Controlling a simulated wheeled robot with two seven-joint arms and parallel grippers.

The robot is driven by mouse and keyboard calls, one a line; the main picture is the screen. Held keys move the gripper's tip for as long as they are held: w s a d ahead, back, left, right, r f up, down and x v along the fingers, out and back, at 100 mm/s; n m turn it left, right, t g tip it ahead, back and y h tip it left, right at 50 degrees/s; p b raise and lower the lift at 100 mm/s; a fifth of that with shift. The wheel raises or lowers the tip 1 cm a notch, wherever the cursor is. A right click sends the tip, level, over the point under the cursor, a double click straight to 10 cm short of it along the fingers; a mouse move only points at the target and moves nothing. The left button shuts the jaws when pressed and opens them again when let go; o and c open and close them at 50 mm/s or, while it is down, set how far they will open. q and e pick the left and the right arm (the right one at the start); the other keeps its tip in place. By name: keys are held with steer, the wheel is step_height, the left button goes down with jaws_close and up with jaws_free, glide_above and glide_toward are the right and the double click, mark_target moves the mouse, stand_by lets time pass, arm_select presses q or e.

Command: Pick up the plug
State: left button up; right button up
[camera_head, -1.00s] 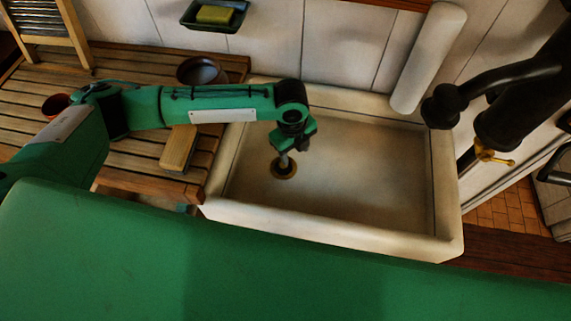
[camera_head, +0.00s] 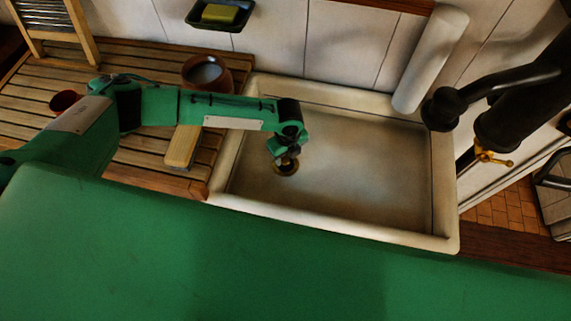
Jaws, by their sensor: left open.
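The white sink (camera_head: 350,233) has a round brass-coloured drain ring (camera_head: 287,172) in the left part of its floor. My left gripper (camera_head: 284,161) points down right over this ring and hides much of it. The jaws are open, though the fingertips are small and dark in this view. I cannot make out the plug apart from the ring under the gripper, nor tell whether the fingers touch anything. My right gripper is not in view.
A slatted wooden board (camera_head: 150,155) left of the sink holds a brush (camera_head: 183,147), a brown pot (camera_head: 207,74) and a reddish cup (camera_head: 64,101). A dark tap (camera_head: 497,85) overhangs the sink's right side. The rest of the sink floor is clear.

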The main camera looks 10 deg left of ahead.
mark_target(286, 162)
arm_select(q)
steer(key=f, duration=0.1)
steer(key=f+p, duration=0.1)
steer(key=f, duration=0.1)
steer(key=shift+s+a+p, duration=0.1)
steer(key=shift+a+p, duration=0.15)
steer(key=shift+p, duration=0.15)
steer(key=shift+f, duration=0.75)
steer(key=c, duration=1.1)
jaws_close()
